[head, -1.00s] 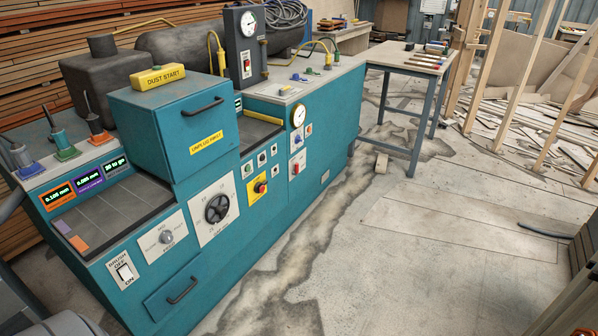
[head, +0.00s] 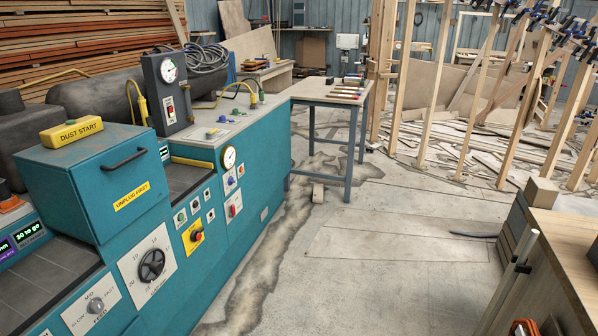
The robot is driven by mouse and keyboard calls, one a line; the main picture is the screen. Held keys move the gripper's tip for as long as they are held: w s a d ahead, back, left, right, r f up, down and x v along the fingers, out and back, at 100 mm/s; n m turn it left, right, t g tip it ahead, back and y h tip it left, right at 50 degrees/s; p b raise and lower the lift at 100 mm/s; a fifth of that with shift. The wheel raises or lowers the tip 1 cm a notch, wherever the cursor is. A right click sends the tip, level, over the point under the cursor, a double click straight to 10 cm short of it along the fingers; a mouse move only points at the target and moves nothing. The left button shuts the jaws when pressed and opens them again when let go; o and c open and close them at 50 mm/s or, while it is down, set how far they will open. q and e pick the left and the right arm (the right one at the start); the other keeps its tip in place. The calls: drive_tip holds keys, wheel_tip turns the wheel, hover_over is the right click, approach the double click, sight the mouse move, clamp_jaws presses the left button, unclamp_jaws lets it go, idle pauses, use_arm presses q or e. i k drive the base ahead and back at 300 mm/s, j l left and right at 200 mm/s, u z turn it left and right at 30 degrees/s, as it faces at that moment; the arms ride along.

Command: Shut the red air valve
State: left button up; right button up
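A small red handle or knob (head: 233,210) sits on a white plate on the front of the teal machine (head: 262,170), at its far end. It may be the red air valve, but it is too small to tell its type or position. A blue-handled control (head: 230,181) is just above it, and a pressure gauge (head: 229,158) is above that. A red and black knob on a yellow plate (head: 193,236) is nearer on the same face. Neither of my grippers is in view.
A wooden workbench (head: 570,255) is at the right. The concrete floor (head: 370,265) between is mostly clear.

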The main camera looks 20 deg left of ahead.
sight(233, 215)
drive_tip(key=i+u, duration=0.1)
drive_tip(key=u, duration=0.7)
drive_tip(key=i+u, duration=0.15)
drive_tip(key=u, duration=0.25)
drive_tip(key=l+u, duration=0.15)
drive_tip(key=u, duration=0.25)
drive_tip(key=i+l+u, duration=0.4)
drive_tip(key=l, duration=0.25)
drive_tip(key=i+l+u, duration=0.25)
drive_tip(key=l, duration=0.15)
drive_tip(key=l+u, duration=0.2)
drive_tip(key=l, duration=0.2)
drive_tip(key=i+l+u, duration=0.2)
drive_tip(key=l, duration=0.2)
drive_tip(key=l+u, duration=0.2)
drive_tip(key=l, duration=0.25)
